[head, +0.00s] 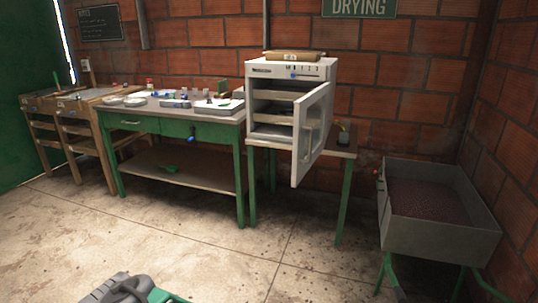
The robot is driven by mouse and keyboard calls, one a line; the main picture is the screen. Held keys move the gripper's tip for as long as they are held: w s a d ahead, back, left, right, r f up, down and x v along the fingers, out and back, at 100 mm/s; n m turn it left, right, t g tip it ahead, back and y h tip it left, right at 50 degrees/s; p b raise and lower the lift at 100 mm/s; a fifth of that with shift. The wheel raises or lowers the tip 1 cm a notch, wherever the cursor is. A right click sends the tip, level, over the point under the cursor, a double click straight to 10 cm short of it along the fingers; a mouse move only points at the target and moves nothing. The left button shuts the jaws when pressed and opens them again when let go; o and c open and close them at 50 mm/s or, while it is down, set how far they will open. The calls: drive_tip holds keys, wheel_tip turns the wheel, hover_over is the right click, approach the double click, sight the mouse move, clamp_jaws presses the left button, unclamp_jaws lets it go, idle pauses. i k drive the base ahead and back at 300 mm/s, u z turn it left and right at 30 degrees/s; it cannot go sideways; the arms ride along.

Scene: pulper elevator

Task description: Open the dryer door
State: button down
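The dryer (291,72) is a white box-shaped cabinet with a control strip along its top front. It stands on a green-legged table under the DRYING sign (359,7). The dryer door (312,135) stands wide open, swung out on the right side toward the camera. It has a white frame and a window. The shelves (270,117) inside the dryer are visible. A grey and green part (125,290), cut off by the bottom edge, looks like part of my arm or gripper. It is well apart from the dryer, and no fingertips can be made out.
A green workbench (165,125) with small items stands left of the dryer, and wooden tables (75,110) stand farther left. A grey bin (437,232) of dark reddish material on green legs stands at the right. The concrete floor (215,245) in front is clear.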

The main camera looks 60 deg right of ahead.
sight(300, 166)
drive_tip(key=u, duration=0.35)
drive_tip(key=k, duration=0.25)
drive_tip(key=z, duration=1.25)
drive_tip(key=i, duration=1.35)
drive_tip(key=u, duration=0.4)
